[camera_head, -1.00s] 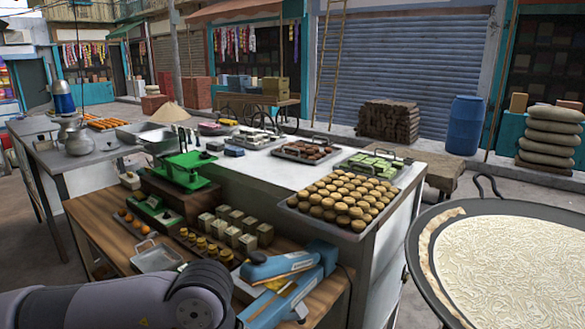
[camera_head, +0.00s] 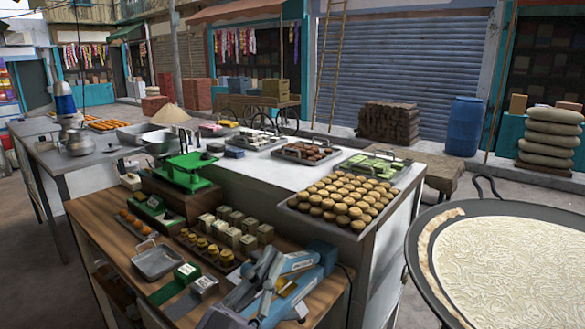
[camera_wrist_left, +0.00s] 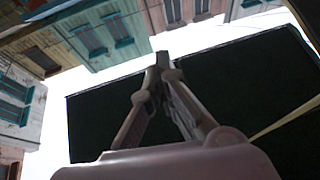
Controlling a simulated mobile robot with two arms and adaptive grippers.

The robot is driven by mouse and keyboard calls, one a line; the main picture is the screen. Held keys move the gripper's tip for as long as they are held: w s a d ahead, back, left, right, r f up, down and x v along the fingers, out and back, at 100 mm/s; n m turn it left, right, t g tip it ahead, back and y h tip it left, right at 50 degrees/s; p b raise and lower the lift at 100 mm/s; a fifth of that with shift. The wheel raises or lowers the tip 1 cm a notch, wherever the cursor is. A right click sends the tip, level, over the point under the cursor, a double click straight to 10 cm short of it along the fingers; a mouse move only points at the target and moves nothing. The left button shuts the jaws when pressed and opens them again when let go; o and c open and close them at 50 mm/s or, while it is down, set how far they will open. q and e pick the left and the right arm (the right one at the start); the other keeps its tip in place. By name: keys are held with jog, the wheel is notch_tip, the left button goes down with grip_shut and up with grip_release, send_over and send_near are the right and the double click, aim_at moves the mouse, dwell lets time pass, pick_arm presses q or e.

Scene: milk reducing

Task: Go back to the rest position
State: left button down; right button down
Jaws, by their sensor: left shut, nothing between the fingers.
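My left gripper (camera_head: 266,264) comes up from the bottom edge of the head view, grey, in front of the blue hand-operated machine (camera_head: 300,286). Its fingers point up, and I cannot tell whether it touches the machine. In the left wrist view the two fingers (camera_wrist_left: 163,62) meet at their tips with nothing between them. Sky and building fronts show beyond them, with a large dark panel behind. My right gripper is in neither view.
A sweets tray (camera_head: 338,203) stands on the counter behind. A wide pan (camera_head: 500,252) of milk is at the right.

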pick_arm(q)
jog(key=s+a+f+n+g+y, duration=0.1)
jog(key=a+f+n+g+y, duration=0.35)
jog(key=f, duration=0.75)
jog(key=s+a+f+n+g+y, duration=0.1)
jog(key=a+f+g+y, duration=0.2)
jog(key=a+f+y, duration=0.6)
jog(key=s+a+f+m+g+h, duration=0.3)
jog(key=s+f+g, duration=0.7)
jog(key=s+f, duration=0.9)
notch_tip(320, 180, down, 25)
jog(key=s, duration=0.2)
jog(key=s+a+f+g, duration=0.1)
jog(key=s+a+f, duration=0.1)
jog(key=s+f, duration=0.6)
jog(key=s+a+f, duration=0.1)
jog(key=s+f, duration=0.6)
jog(key=s, duration=0.1)
jog(key=shift+s+a+f+n+g+y, duration=0.3)
jog(key=shift+a+f+n+g+y, duration=0.05)
jog(key=shift+a, duration=0.05)
